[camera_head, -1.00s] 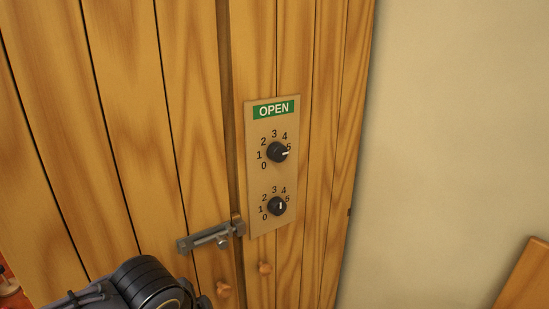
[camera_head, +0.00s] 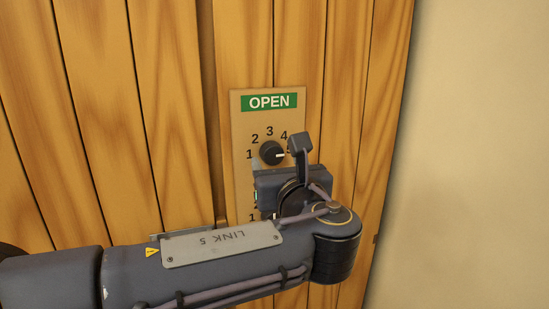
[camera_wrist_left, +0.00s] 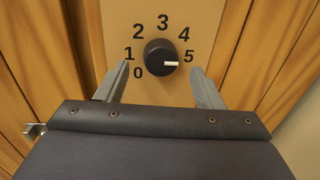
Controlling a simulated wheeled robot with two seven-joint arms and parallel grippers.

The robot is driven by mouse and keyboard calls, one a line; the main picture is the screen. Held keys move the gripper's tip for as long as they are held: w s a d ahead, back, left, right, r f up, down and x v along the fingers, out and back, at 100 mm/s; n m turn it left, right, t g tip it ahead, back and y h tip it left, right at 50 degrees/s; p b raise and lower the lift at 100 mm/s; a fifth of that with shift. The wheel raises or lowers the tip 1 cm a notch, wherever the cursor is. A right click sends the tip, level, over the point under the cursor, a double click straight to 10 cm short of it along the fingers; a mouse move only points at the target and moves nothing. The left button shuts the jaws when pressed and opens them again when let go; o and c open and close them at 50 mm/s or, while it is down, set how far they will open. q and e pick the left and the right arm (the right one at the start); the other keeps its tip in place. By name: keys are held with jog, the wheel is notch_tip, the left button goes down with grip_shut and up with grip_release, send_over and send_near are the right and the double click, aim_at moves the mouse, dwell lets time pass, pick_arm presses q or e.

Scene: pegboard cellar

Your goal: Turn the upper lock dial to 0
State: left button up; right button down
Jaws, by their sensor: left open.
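The upper lock dial (camera_head: 271,152) is a round black knob with a white pointer mark on the wooden panel (camera_head: 238,120). In the left wrist view, the dial (camera_wrist_left: 160,58) has its mark pointing right, at 5; the 0 is at its lower left. My left gripper (camera_wrist_left: 155,88) is open, its two fingers apart on either side just below the dial, not closed on it. In the head view, my left gripper (camera_head: 285,165) is in front of the panel and hides the 0, the 5 and most of the lower dial. My right gripper is not in view.
A green OPEN sign (camera_head: 269,102) tops the panel, which is fixed to a vertical-plank wooden door (camera_head: 170,90). A plain cream wall (camera_head: 480,150) is on the right. My left arm covers the bolt area below the panel.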

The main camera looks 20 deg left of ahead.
aim_at(273, 157)
pick_arm(q)
jog(key=shift+x, duration=1.7)
jog(key=shift+d, duration=0.15)
jog(key=shift+c, duration=0.2)
jog(key=c, duration=0.9)
jog(key=shift+f, duration=0.1)
